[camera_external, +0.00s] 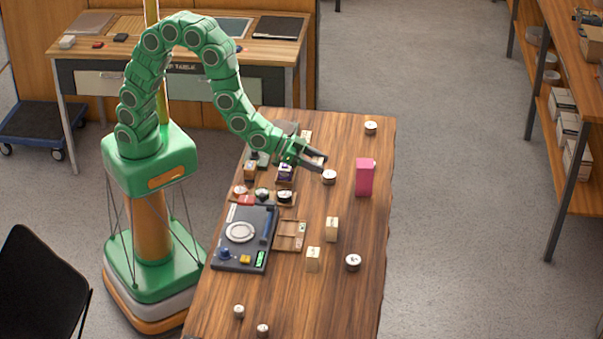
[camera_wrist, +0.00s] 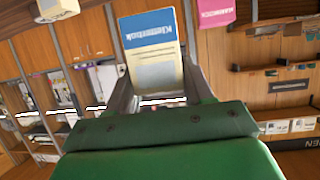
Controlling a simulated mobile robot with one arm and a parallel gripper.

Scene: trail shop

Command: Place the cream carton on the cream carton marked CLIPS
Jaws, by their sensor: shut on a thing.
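My gripper (camera_external: 315,161) is shut on a carton, cream with a blue printed panel (camera_wrist: 153,50), which shows between the fingers in the wrist view. In the outside view the held carton is hard to make out, and the gripper is above the far part of the wooden table. Two cream cartons stand on the table nearer the camera, one (camera_external: 331,229) behind the other (camera_external: 313,260). Another pale carton (camera_external: 306,136) is partly hidden behind the gripper. A cream carton (camera_wrist: 57,9) also shows at top left in the wrist view. I cannot read which is marked CLIPS.
A tall pink box (camera_external: 365,177) stands right of my gripper. Round tins (camera_external: 329,177) are scattered about the table (camera_external: 300,315). A dark device (camera_external: 243,240) and a wooden tray (camera_external: 291,236) lie at left. There is free room along the right side.

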